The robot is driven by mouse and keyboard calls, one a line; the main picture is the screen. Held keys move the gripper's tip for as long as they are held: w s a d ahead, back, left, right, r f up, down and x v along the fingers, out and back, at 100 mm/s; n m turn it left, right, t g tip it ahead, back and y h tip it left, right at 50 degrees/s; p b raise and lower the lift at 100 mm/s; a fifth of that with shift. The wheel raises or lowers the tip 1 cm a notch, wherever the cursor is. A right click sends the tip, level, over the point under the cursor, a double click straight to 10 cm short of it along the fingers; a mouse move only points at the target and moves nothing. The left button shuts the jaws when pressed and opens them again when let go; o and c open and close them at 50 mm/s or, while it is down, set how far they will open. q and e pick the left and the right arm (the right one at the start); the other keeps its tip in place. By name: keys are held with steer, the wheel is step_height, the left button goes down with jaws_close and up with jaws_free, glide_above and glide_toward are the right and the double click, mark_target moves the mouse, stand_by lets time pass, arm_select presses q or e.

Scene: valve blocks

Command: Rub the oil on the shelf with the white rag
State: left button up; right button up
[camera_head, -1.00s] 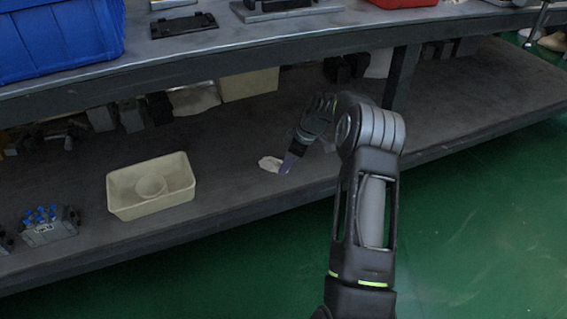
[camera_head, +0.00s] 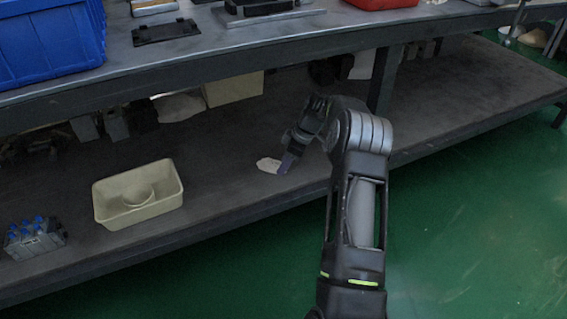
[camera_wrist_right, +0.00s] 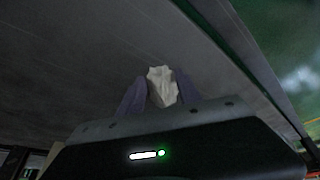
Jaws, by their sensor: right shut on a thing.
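The white rag (camera_head: 268,165) lies crumpled on the dark lower shelf (camera_head: 225,188) in the head view. My right gripper (camera_head: 285,164) reaches down to it from the right and is shut on it. In the right wrist view the rag (camera_wrist_right: 161,86) shows between the two purple fingers of the right gripper (camera_wrist_right: 160,97), against the shelf surface. I cannot make out an oil patch in either view. My left gripper is not in view.
A cream tray (camera_head: 174,199) with a round ring inside stands left of the rag. A valve block with blue caps (camera_head: 35,238) is at the far left. Boxes and dark parts line the shelf's back. The upper tabletop overhangs, with a blue crate (camera_head: 50,40) on it.

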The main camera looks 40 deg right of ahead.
mark_target(295, 167)
steer(key=shift+s+f, duration=0.1)
steer(key=shift+s+d, duration=0.25)
steer(key=shift+d, duration=0.6)
steer(key=shift+s+d, duration=0.25)
steer(key=shift+d, duration=0.55)
steer(key=shift+r+p, duration=1.95)
steer(key=shift+r, duration=1.25)
step_height(295, 167, up, 3)
steer(key=shift+p, duration=1)
